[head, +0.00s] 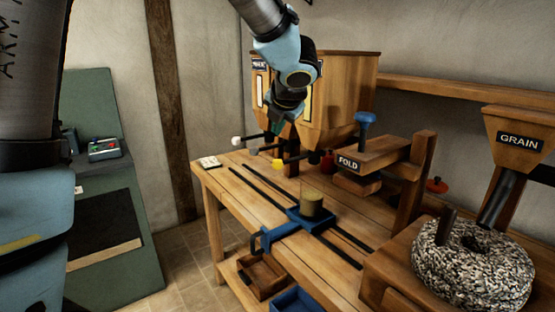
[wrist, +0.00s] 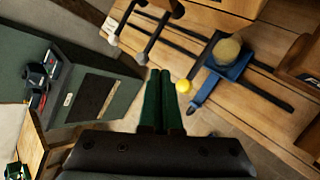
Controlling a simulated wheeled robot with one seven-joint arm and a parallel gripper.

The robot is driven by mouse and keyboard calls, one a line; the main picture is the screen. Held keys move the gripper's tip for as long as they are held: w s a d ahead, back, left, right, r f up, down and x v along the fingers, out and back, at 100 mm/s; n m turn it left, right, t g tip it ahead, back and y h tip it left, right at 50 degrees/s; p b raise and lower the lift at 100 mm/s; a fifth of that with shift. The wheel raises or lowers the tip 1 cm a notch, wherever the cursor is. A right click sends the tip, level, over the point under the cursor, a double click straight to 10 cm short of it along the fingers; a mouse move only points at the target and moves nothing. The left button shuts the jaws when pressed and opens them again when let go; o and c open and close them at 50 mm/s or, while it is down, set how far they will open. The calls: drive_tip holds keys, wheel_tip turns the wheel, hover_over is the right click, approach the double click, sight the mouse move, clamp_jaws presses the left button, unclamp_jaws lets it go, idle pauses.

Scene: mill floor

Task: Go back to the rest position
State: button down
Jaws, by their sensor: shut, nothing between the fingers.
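My gripper (head: 274,130) hangs in front of the wooden hopper box at the back of the bench, above the row of levers. In the wrist view its two dark green fingers (wrist: 161,74) lie side by side, shut, with nothing between them. The yellow knob (wrist: 183,86) shows just right of the fingertips in the wrist view. I cannot tell the exact gap between the fingers and the knobs.
A blue carriage (head: 290,226) bearing a tan cylinder (head: 311,203) sits on dark rails on the bench (head: 222,180). The FOLD press (head: 372,158) and GRAIN hopper (head: 518,140) with its speckled millstone (head: 470,275) stand right. A green cabinet (head: 120,225) stands left. Floor shows between.

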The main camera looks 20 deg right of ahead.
drive_tip(key=shift+w+a, duration=0.25)
drive_tip(key=shift+w, duration=0.05)
drive_tip(key=w+a+f+m+g+h, duration=0.1)
drive_tip(key=w+a+f+m, duration=0.1)
drive_tip(key=a+m, duration=0.5)
drive_tip(key=w+a+f+m+h, duration=0.1)
drive_tip(key=w+a+f+m, duration=0.15)
drive_tip(key=a+m, duration=0.45)
drive_tip(key=s+a+f+m+g+y, duration=0.1)
drive_tip(key=s+a+f+m+g, duration=0.1)
drive_tip(key=a, duration=0.5)
drive_tip(key=s+a+f+m+g+y, duration=0.1)
drive_tip(key=s+a+f+m+g, duration=0.1)
drive_tip(key=s+a+f+m, duration=0.3)
drive_tip(key=s+a+f+m+g+y, duration=0.1)
drive_tip(key=s+a+f+m+g, duration=0.1)
drive_tip(key=s+a, duration=0.6)
drive_tip(key=a+f+m, duration=0.1)
drive_tip(key=m, duration=0.1)
drive_tip(key=shift+a+f+m+y, duration=0.2)
drive_tip(key=shift+a+m+y, duration=0.1)
drive_tip(key=shift+a+y, duration=0.1)
drive_tip(key=shift+d, duration=0.1)
